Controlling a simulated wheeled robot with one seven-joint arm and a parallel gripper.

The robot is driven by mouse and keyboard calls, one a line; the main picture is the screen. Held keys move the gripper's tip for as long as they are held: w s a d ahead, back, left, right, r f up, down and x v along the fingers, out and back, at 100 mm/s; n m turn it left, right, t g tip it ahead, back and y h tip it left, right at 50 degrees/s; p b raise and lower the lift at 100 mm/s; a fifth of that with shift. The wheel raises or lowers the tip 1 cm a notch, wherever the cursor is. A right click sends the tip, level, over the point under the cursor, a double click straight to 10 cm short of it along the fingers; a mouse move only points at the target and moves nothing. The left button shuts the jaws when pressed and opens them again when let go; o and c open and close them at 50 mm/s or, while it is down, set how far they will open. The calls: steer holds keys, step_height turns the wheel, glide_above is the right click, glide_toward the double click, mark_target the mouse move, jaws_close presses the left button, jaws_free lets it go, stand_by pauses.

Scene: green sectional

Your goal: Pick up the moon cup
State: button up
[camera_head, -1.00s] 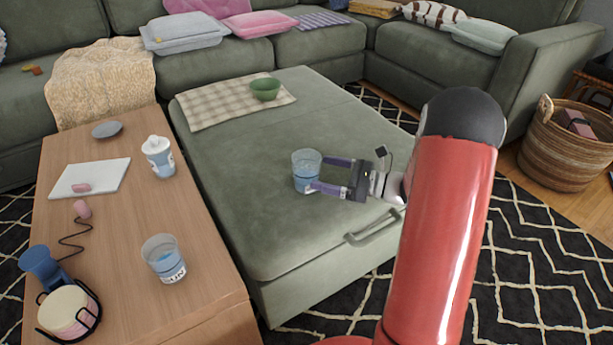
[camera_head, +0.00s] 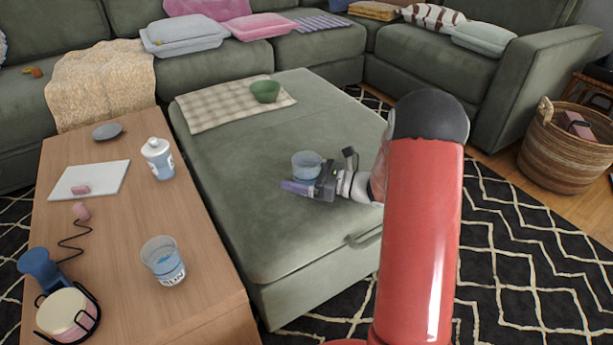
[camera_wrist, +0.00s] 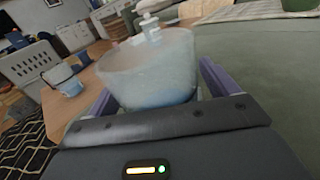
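A clear tumbler with a bluish lower part (camera_head: 306,160) is on the green ottoman. In the wrist view the cup (camera_wrist: 150,72) stands between my two purple fingers, close to the palm. My gripper (camera_head: 297,186) is low at the cup, with one finger in front of its lower part in the head view. The fingers are spread on either side of the cup in the wrist view (camera_wrist: 155,95); firm contact does not show. A similar clear cup with dark lettering (camera_head: 163,262) stands on the wooden table. Any moon mark on either cup is not readable.
The ottoman (camera_head: 240,215) is mostly clear, with a green bowl (camera_head: 265,91) on a checked cloth at the back. The wooden table (camera_head: 115,225) at left holds a white-and-blue bottle (camera_head: 158,158), a white board and headphones. A woven basket (camera_head: 565,150) stands right.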

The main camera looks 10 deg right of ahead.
steer(key=c, duration=1)
steer(key=shift+r, duration=0.1)
steer(key=shift+c, duration=0.2)
